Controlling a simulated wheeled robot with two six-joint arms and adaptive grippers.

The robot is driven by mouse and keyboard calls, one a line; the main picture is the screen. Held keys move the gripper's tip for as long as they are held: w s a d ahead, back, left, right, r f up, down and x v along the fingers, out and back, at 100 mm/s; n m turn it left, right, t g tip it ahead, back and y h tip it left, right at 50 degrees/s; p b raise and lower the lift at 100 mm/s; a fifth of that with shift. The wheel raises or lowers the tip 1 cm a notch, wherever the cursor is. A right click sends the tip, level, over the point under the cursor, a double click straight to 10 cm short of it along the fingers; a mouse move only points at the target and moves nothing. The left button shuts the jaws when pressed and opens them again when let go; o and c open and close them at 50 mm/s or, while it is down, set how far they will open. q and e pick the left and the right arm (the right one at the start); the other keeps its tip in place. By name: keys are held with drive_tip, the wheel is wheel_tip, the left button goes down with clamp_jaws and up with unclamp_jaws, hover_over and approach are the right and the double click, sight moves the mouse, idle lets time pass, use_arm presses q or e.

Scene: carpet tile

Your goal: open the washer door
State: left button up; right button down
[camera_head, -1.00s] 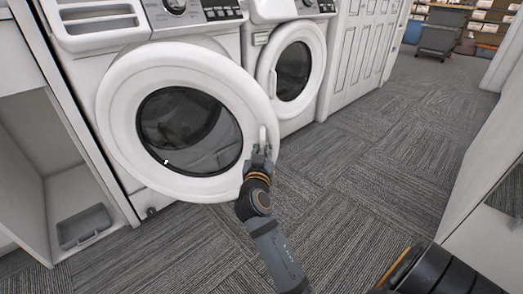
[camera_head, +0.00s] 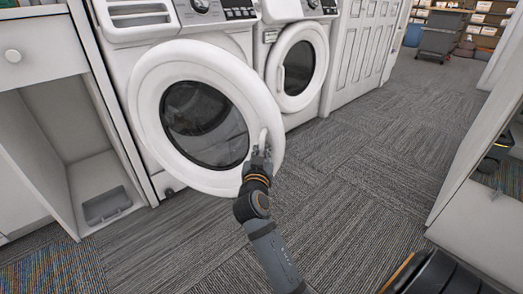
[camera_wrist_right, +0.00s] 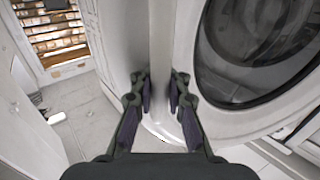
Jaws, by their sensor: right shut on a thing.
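The washer (camera_head: 125,55) is white and stands at the left. Its round door (camera_head: 150,85) has a white ring and a dark glass window, and it stands ajar, swung out on its left side's hinge. My right gripper (camera_head: 258,158) is shut on the upright white door handle (camera_head: 263,138) at the door's right edge. In the right wrist view, my right gripper's fingers (camera_wrist_right: 160,92) stand on both sides of the handle, with the door (camera_wrist_right: 225,118) and its dark glass to the right. My left gripper is not in view.
A second white machine (camera_head: 272,52) with a closed round door stands to the right, followed by a white panelled door (camera_head: 360,45). An open white cabinet (camera_head: 40,100) stands at the left. The carpet floor (camera_head: 350,190) in front is clear.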

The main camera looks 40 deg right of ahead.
sight(265, 114)
drive_tip(key=shift+s+d, duration=0.1)
drive_tip(key=c, duration=1.3)
unclamp_jaws()
drive_tip(key=shift+s+d, duration=0.1)
drive_tip(key=shift+r, duration=0.3)
wheel_tip(265, 114, up, 9)
drive_tip(key=shift+r, duration=0.2)
drive_tip(key=shift+c, duration=0.4)
